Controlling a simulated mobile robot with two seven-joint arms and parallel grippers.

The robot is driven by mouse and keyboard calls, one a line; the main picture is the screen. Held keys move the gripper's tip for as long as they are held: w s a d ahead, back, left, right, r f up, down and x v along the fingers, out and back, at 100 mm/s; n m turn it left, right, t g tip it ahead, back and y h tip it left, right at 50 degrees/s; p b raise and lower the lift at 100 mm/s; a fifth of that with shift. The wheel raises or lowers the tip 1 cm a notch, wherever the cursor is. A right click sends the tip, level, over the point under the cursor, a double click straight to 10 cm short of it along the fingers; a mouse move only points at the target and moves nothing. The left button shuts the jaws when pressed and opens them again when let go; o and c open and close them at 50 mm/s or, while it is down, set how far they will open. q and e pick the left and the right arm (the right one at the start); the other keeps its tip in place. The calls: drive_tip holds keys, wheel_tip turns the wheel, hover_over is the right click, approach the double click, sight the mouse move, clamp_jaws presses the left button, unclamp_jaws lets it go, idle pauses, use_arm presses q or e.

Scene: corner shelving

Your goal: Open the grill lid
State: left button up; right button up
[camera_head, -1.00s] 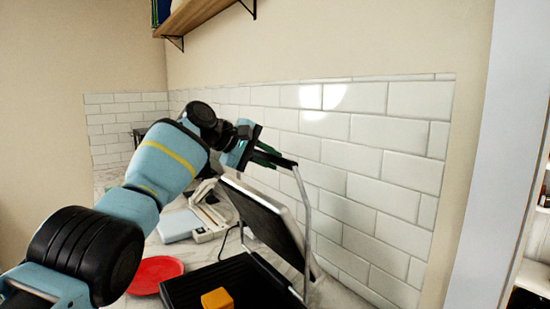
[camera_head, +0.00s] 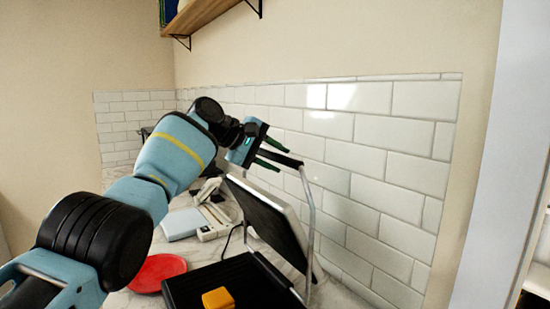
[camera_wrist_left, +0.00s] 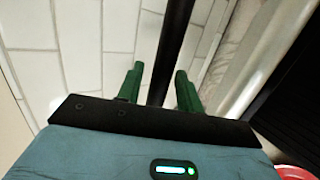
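The grill (camera_head: 240,285) stands open on the counter, its dark ribbed lower plate bare to view. Its lid (camera_head: 272,217) is raised and leans back towards the tiled wall. The lid's black handle bar (camera_head: 283,158) sits on metal arms above the lid. My left gripper (camera_head: 273,155) is at the handle with its green fingers spread. In the left wrist view the bar (camera_wrist_left: 170,50) passes between the two fingers (camera_wrist_left: 158,88), with gaps showing beside it. My right gripper is not in view.
A yellow-orange block (camera_head: 217,299) lies on the lower plate. A red plate (camera_head: 157,273) is left of the grill. A light-blue and white appliance (camera_head: 205,222) stands behind. The white tiled wall (camera_head: 375,195) is close behind the lid. A wooden shelf (camera_head: 208,15) hangs above.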

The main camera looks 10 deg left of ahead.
use_arm(q)
drive_tip(key=shift+s+a+r, duration=0.2)
drive_tip(key=shift+r, duration=0.1)
drive_tip(key=p+v, duration=0.3)
drive_tip(key=v, duration=0.4)
drive_tip(key=shift+a+f, duration=0.1)
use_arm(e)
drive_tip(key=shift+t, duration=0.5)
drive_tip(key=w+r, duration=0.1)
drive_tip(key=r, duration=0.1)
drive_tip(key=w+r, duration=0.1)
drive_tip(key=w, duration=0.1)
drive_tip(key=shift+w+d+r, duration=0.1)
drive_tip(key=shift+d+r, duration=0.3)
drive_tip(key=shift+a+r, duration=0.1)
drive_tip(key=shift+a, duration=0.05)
